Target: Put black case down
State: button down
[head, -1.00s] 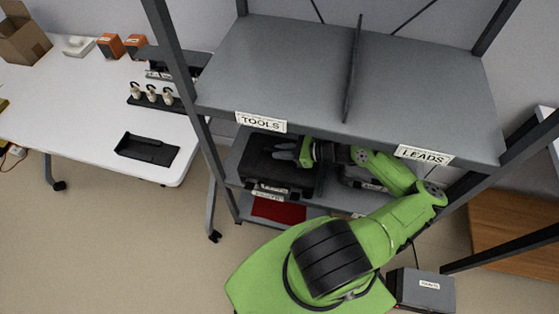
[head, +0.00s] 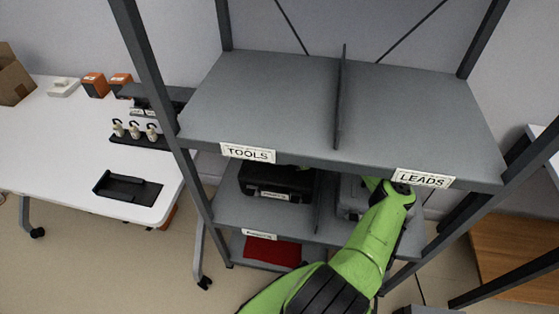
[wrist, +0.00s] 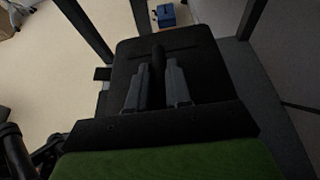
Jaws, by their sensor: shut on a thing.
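In the head view, the black case (head: 270,181) sits in the left compartment of the middle shelf, below the TOOLS sign. The upper shelf hides its upper rear part. In the wrist view, my gripper (wrist: 157,76) is shut on the dark handle of the black case (wrist: 205,55), with one grey finger on each side. My gripper is hidden behind the upper shelf in the head view. The frames do not clearly show whether the case bears fully on the shelf.
A grey case (head: 349,196) stands in the right compartment, partly behind my arm. A divider (head: 318,205) separates the compartments. The upper shelf (head: 260,100) is empty beside its upright divider. A red item (head: 272,250) lies on the lower shelf. A white table (head: 60,145) stands left.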

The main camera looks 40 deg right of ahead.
jog(key=shift+f+b, duration=0.55)
jog(key=shift+f, duration=1.05)
jog(key=c, duration=1.5)
grip_release()
jog(key=shift+f, duration=0.25)
jog(key=o, duration=0.4)
jog(key=shift+o, duration=0.2)
jog(key=shift+r, duration=0.1)
